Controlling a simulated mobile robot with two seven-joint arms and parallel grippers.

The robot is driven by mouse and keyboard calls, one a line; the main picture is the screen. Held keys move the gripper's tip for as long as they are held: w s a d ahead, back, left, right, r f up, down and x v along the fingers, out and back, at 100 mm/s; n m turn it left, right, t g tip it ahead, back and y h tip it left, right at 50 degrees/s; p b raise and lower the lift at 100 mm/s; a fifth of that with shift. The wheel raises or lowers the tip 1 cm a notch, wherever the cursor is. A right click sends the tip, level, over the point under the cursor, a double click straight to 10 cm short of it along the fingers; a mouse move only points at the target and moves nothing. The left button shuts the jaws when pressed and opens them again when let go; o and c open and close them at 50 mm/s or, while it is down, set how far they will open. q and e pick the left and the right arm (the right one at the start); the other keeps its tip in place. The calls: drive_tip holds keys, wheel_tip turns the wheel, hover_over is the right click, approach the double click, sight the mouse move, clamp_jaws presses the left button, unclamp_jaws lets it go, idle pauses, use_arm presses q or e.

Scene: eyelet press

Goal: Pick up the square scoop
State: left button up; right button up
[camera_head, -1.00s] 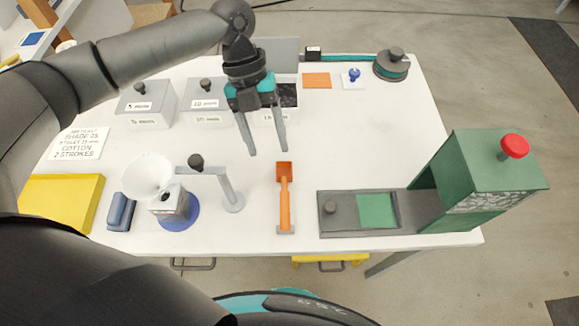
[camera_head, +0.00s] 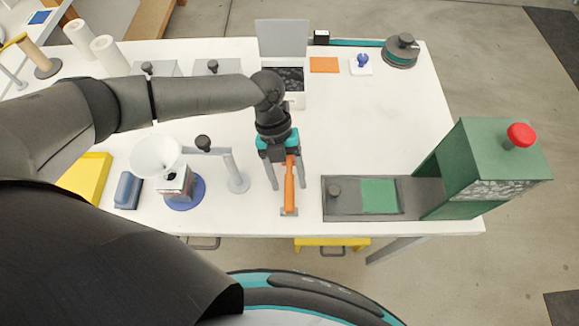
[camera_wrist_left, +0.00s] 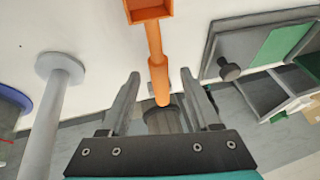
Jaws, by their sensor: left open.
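The orange square scoop (camera_head: 289,190) lies on the white table, its handle pointing toward the table's near edge and its end by a small grey rest. In the left wrist view its square bowl (camera_wrist_left: 149,10) is at the top edge and its handle (camera_wrist_left: 158,75) runs down between my fingers. My left gripper (camera_head: 288,187) is open above the scoop, one finger on each side of the handle. It also shows in the left wrist view (camera_wrist_left: 162,85), with gaps on both sides of the handle. The bowl is mostly hidden by the gripper in the head view. My right gripper is out of view.
The green press (camera_head: 490,165) with its grey slide bed stands close on the right. A grey post stand (camera_head: 236,178) and a white funnel (camera_head: 155,156) stand on the left. An open bin (camera_head: 290,80) with dark contents is behind.

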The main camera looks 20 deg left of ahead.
use_arm(q)
drive_tip(key=shift+s+d+f, duration=0.1)
drive_tip(key=shift+s+f, duration=0.05)
drive_tip(key=shift+f, duration=0.2)
clamp_jaws()
idle(0.4)
